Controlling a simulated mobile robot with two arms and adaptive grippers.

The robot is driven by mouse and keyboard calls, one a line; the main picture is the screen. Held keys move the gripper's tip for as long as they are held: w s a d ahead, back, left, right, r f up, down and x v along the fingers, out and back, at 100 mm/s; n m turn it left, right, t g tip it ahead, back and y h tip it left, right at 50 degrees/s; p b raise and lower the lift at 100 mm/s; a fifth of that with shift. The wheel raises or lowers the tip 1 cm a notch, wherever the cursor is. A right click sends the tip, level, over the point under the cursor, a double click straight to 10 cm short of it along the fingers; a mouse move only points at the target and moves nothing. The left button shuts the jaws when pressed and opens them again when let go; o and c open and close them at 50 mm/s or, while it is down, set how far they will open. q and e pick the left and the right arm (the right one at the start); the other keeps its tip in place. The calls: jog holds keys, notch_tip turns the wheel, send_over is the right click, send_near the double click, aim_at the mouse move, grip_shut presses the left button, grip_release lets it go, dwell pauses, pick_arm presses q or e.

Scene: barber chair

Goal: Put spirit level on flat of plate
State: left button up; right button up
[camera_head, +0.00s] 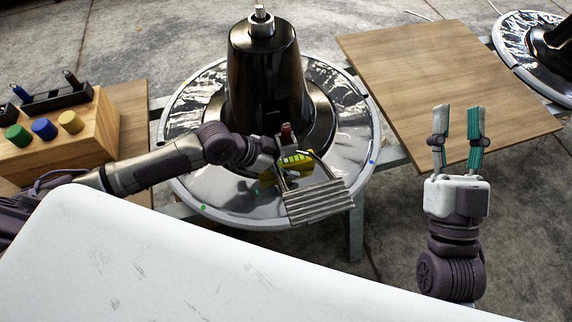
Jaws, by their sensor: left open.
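The yellow spirit level (296,159) lies on or just over the shiny round plate (205,185), in front of the black column. My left gripper (287,150) is right at the level, reaching in from the left. It is open, but its fingers are small and partly hidden, so I cannot tell whether they touch the level. The level's underside is hidden, so its contact with the plate is unclear. My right gripper (458,112) is open and empty, its fingers pointing up in the picture, in front of the wooden board.
The black column (265,75) rises from the plate. A grey ribbed footrest-like piece (318,201) with curved bars sits in front of the level. A bare wooden board (440,70) lies at right. A wooden block (75,145) with coloured knobs stands at left.

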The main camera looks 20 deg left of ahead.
pick_arm(q)
grip_shut()
jog(key=shift+r, duration=0.1)
dwell(0.4)
